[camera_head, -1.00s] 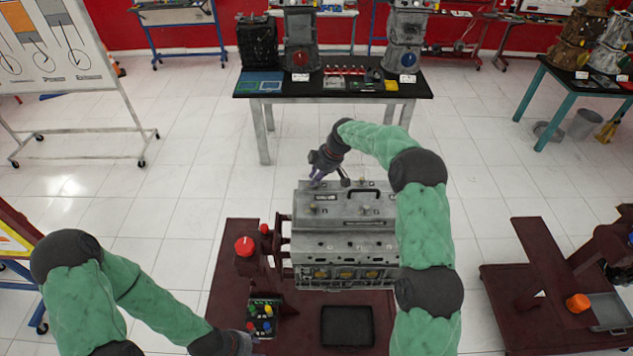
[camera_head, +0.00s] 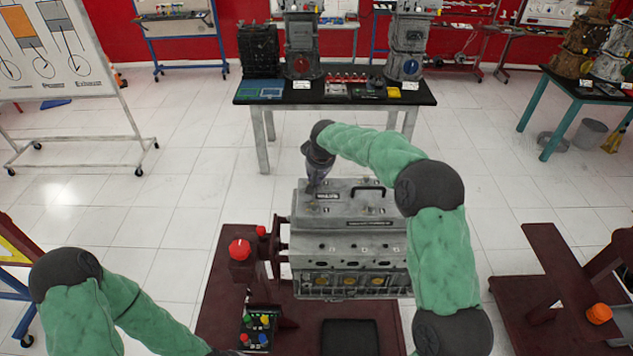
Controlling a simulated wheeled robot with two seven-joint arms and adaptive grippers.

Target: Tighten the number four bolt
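The grey engine block (camera_head: 350,255) stands on the dark red trainer stand, with a lighter cover (camera_head: 345,203) and a black handle on top. My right arm reaches over from the right. My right gripper (camera_head: 314,187) points down at the back left corner of the cover, where a bolt showed earlier. The gripper hides that bolt, and I cannot tell whether its fingers are closed on it. Small bolt-like spots show along the cover's front, with no readable numbers. My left arm comes in at the lower left; its gripper (camera_head: 222,354) is mostly cut off by the bottom edge.
A control box with coloured buttons (camera_head: 258,328) sits on the stand at front left, beside a black tray (camera_head: 349,335). A red knob (camera_head: 240,249) stands left of the engine. A black-topped table (camera_head: 420,92) stands behind, with clear floor between.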

